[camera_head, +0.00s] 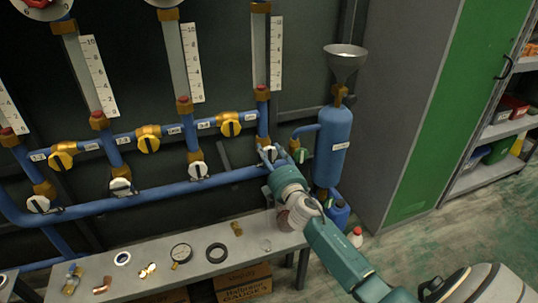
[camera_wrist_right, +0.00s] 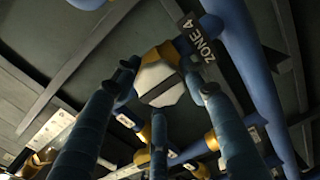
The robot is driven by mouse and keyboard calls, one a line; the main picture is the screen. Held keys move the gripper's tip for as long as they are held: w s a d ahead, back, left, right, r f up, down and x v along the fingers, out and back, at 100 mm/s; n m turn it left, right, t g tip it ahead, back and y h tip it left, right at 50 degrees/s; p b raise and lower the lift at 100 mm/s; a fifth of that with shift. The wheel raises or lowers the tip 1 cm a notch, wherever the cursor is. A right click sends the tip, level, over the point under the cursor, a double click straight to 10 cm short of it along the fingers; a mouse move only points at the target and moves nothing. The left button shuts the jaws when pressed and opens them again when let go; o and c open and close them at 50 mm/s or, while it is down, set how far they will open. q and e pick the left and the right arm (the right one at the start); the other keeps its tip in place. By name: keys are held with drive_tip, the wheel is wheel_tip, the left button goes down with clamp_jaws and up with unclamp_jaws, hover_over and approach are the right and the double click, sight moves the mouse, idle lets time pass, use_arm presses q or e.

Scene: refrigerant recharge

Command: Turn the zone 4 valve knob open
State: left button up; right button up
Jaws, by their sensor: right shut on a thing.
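The zone 4 valve knob (camera_wrist_right: 158,78) is a white knob with a brass body behind it, below a dark "ZONE 4" label (camera_wrist_right: 203,48) in the right wrist view. My right gripper (camera_wrist_right: 165,92) has its fingers around the knob and is shut on it. In the head view my right gripper (camera_head: 270,155) reaches to the right end of the lower blue pipe and hides most of the knob. My left gripper is not in view.
Other white knobs (camera_head: 198,170) line the lower blue pipe (camera_head: 160,195), with yellow valves above. A blue tank (camera_head: 332,140) with a funnel (camera_head: 345,60) stands close right of my gripper. Below, a bench (camera_head: 150,285) holds a gauge (camera_head: 181,253), a black ring (camera_head: 216,253) and small fittings.

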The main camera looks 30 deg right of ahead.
drive_tip(key=o, duration=1.2)
drive_tip(key=shift+f, duration=0.1)
drive_tip(key=shift+s, duration=0.1)
drive_tip(key=v, duration=1.1)
drive_tip(key=shift+s+a, duration=0.15)
drive_tip(key=shift+s, duration=0.25)
